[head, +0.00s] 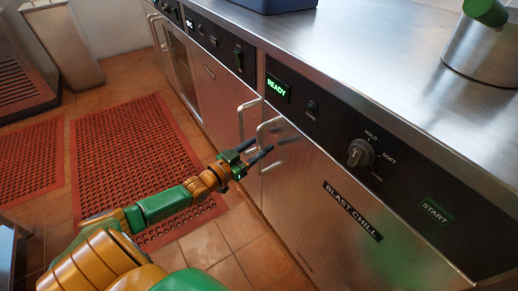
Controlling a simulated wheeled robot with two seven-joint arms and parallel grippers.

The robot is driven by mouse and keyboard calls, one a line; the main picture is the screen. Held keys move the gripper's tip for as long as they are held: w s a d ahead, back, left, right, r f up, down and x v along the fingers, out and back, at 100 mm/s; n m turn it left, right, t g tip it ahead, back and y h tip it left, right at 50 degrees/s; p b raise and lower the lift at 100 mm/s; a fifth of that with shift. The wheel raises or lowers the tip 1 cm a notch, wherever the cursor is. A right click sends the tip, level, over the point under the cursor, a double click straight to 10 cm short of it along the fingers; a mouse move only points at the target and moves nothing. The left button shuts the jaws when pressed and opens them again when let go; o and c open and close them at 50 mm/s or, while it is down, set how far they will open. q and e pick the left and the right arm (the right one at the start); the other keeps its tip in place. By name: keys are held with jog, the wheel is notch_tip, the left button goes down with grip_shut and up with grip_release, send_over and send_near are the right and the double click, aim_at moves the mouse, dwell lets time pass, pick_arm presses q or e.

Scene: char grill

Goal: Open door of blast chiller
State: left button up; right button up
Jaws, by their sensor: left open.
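The blast chiller door (335,205) is a steel panel below a black control strip, with a "BLAST CHILL" label, and it looks shut. Its handle (262,130) is a curved metal bar near the door's upper left corner. A second similar handle (241,116) sits just left of it on the neighbouring door. My right gripper does not show.
The steel counter (350,50) runs above the doors. The control strip carries a green "READY" display (277,88) and a knob (360,153). A metal pot (485,48) and a blue container (270,4) stand on the counter. Red mats (130,150) lie on the tiled floor.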

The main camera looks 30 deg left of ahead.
pick_arm(q)
jog(key=shift+s+d+r, duration=0.15)
jog(key=shift+s+r, duration=0.1)
jog(key=shift+f, duration=0.1)
grip_shut()
dwell(0.6)
dwell(0.6)
